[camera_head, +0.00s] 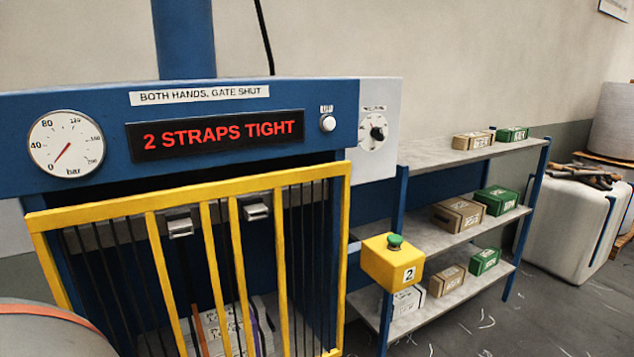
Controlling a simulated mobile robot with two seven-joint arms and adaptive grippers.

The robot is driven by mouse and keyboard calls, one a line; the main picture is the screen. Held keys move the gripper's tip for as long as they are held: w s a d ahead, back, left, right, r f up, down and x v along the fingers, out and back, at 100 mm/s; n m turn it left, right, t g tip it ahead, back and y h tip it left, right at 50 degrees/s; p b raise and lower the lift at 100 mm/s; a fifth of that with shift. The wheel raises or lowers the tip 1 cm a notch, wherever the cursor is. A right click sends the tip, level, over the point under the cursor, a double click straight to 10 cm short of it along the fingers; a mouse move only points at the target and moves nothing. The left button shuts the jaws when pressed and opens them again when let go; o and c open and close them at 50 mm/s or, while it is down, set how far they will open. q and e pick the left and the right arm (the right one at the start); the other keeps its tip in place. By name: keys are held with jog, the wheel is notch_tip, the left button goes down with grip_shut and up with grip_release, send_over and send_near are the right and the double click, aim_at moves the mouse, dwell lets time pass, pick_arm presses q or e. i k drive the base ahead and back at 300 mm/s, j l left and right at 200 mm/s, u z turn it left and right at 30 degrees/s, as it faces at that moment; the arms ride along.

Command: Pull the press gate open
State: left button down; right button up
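The press gate (247,183) is a yellow frame with yellow and dark upright bars. It stands across the front of the blue press (90,104) and looks shut. Through the bars, two metal clips (181,227) show near the top, and a stack of pale printed material with coloured straps lies low inside. The red display reads "2 STRAPS TIGHT" (215,135), under a sign reading "BOTH HANDS, GATE SHUT". The gauge (66,144) needle is near its low end. Neither of my grippers shows in the head view.
A yellow box with a green button (393,262), marked 2, sticks out right of the gate. Behind it a grey shelf (440,160) holds brown and green boxes. A rounded grey object with an orange rim (50,335) fills the lower left corner. Floor at lower right is open.

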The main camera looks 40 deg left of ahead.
aim_at(38, 222)
jog(key=u, duration=1.35)
